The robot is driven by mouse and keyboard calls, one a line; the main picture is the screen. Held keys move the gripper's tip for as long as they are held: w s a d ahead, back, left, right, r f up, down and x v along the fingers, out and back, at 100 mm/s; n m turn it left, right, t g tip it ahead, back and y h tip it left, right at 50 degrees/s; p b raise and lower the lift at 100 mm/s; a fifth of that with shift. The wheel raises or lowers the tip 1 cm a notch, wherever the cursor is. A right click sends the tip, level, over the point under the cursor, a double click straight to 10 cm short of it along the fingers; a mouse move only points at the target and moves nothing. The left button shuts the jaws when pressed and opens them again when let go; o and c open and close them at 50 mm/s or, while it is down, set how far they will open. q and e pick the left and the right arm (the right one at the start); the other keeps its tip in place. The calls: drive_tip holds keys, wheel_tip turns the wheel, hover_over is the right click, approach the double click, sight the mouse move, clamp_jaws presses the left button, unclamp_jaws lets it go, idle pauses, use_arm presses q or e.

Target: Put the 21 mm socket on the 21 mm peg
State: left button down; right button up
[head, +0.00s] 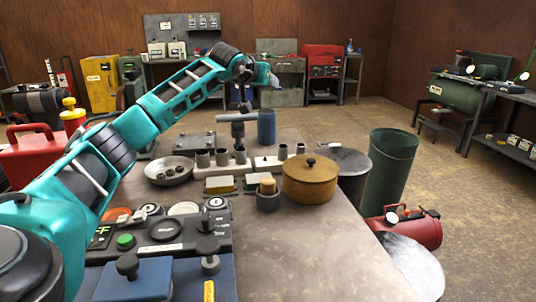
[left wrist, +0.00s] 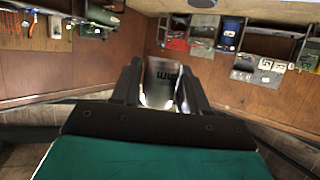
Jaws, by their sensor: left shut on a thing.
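My left gripper (head: 271,81) is raised above the far part of the bench, high over the socket rails. In the left wrist view its fingers (left wrist: 162,70) are shut around a grey metal socket (left wrist: 163,80). On the bench, grey cylinders stand in a row on a left rail (head: 222,168) and a pale right rail (head: 268,165). I cannot tell which peg is the 21 mm one, as no size labels are legible. My right gripper is out of view.
A T-handled tool (head: 237,122) and a blue cylinder (head: 266,126) rise behind the rails. A metal bowl (head: 168,172) is left of them; a lidded wooden pot (head: 310,182) is right. Small boxes (head: 219,185) sit in front. The bench's right front (head: 310,250) is clear.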

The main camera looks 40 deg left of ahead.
use_arm(q)
wheel_tip(320, 180, down, 19)
drive_tip(key=shift+d+r+b, duration=0.1)
drive_tip(key=shift+r+b, duration=0.05)
drive_tip(key=shift+b, duration=0.95)
drive_tip(key=shift+f, duration=0.25)
drive_tip(key=shift+s+r, duration=0.1)
drive_tip(key=shift+f+b, duration=0.35)
drive_tip(key=shift+f, duration=0.25)
